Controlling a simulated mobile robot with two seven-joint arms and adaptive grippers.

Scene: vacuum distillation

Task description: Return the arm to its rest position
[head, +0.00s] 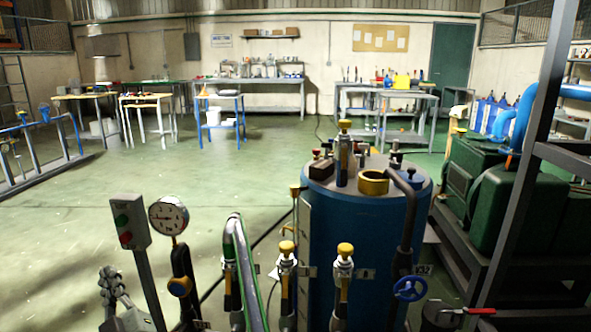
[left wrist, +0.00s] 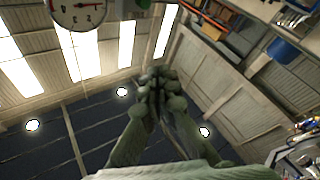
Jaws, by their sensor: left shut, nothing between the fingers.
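My left gripper (head: 110,276) is at the lower left of the head view, grey and pointing up, left of the control box post. In the left wrist view its fingers (left wrist: 157,80) are together with nothing between them, against the ceiling. A round pressure gauge (head: 169,215) stands to the right of the gripper and apart from it. A gauge dial also shows at the top left of the left wrist view (left wrist: 78,12). My right gripper is not in view.
A control box (head: 130,221) with red and green buttons stands close to my left gripper. Yellow-topped valves (head: 286,248) and a blue tank (head: 355,240) stand to the right. Green machinery (head: 515,200) is at far right. Open floor (head: 80,220) lies beyond, with worktables at the back.

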